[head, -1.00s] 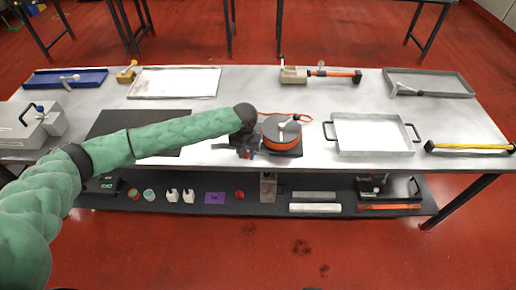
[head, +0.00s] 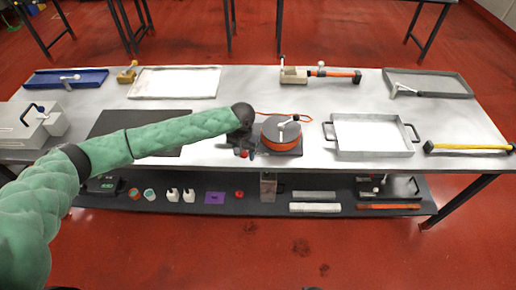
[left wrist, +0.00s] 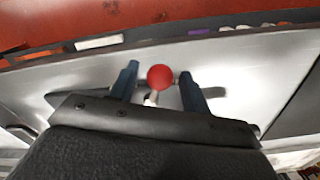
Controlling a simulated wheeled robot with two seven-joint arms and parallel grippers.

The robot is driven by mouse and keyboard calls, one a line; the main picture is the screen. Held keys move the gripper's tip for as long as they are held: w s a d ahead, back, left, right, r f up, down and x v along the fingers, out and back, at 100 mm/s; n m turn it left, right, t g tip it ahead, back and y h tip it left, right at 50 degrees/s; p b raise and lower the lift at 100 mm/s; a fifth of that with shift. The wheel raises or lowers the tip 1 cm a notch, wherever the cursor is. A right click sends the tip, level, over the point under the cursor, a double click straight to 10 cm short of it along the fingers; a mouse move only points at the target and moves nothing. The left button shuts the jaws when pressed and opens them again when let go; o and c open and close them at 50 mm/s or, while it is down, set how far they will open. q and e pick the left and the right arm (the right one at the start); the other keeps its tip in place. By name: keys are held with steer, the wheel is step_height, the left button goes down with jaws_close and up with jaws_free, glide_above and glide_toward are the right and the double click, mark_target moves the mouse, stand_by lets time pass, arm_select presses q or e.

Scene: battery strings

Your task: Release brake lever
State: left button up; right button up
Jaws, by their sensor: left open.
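A red ball knob (left wrist: 160,77) on a short pale metal stem shows in the left wrist view; I take it to be the brake lever's end. My left gripper (left wrist: 160,86) is open, with one blue-grey finger on each side of the knob. I cannot tell whether either finger touches it. In the head view the left gripper (head: 246,150) is beside the left edge of an orange cable reel (head: 280,141) with a grey top and a crank. The lever's base is mostly hidden by the gripper there. My right gripper is not in view.
The reel stands on the grey table (head: 205,160), its orange cable (head: 295,115) trailing behind. A dark mat (head: 105,122) lies left under my arm. A grey handled tray (head: 372,150) is right of the reel. The lower shelf (head: 255,209) holds several small items.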

mark_target(244, 152)
arm_select(q)
steer(key=shift+r+p, duration=3.05)
steer(key=shift+r, duration=0.4)
steer(key=shift+f, duration=0.1)
